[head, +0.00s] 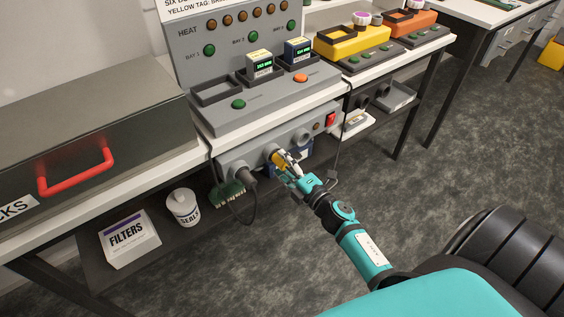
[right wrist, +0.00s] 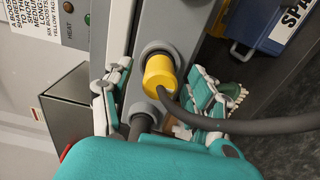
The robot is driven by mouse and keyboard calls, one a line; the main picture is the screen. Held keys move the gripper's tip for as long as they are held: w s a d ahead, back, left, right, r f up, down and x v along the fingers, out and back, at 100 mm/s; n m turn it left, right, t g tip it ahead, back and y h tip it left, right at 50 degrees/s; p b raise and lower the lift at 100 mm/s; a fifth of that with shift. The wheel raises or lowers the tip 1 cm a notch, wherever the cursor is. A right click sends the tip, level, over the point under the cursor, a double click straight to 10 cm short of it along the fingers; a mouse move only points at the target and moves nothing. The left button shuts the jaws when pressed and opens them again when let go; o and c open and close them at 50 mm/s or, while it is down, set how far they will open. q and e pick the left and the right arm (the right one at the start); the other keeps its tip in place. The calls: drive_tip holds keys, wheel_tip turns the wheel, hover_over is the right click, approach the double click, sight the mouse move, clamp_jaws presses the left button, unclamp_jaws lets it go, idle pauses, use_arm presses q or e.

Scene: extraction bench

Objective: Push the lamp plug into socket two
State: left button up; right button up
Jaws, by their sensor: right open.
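A yellow plug (head: 278,158) is at a round socket on the grey front panel (head: 228,160) under the bench edge. In the right wrist view the yellow plug (right wrist: 160,76) sits against the socket's grey ring (right wrist: 158,48), with a grey cable leaving its back; how deep it sits is hidden. My right gripper (head: 288,165) is at this plug. In the wrist view its open fingers (right wrist: 158,74) stand on both sides of the plug, apart from it. A dark plug (head: 243,177) is in the socket to the left, its cable looping down. My left gripper is out of view.
A red switch (head: 331,119) is right along the panel. Below are a green-bristled brush (head: 228,190), a white seals tub (head: 183,207), a filters box (head: 130,240) and a blue case (head: 292,158). A metal box with a red handle (head: 76,178) stands at left.

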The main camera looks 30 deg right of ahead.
drive_tip(key=s, duration=1)
drive_tip(key=shift+s+d, duration=0.4)
drive_tip(key=s+a+f+m+g+h+p, duration=0.1)
drive_tip(key=s+f+m+g, duration=0.2)
drive_tip(key=f, duration=0.6)
drive_tip(key=s+a+f+m+g, duration=0.2)
drive_tip(key=s+f+m, duration=0.15)
drive_tip(key=f, duration=0.55)
drive_tip(key=s+a+f+m+g+h+p, duration=0.1)
drive_tip(key=s+f+m+g, duration=0.25)
drive_tip(key=f, duration=0.65)
drive_tip(key=s+a+f+m+g, duration=0.2)
drive_tip(key=s+f, duration=0.3)
drive_tip(key=s, duration=0.3)
drive_tip(key=s+a+f+m+g, duration=0.1)
drive_tip(key=s+f+m+g, duration=0.1)
drive_tip(key=s+f, duration=0.3)
drive_tip(key=s+a+f+m+g, duration=0.2)
drive_tip(key=s+f+g, duration=0.2)
drive_tip(key=s, duration=0.8)
drive_tip(key=shift+a+f+y+p, duration=0.3)
drive_tip(key=shift+f+y+p, duration=0.1)
drive_tip(key=shift+p, duration=0.05)
drive_tip(key=shift+g, duration=0.25)
drive_tip(key=shift+s, duration=0.15)
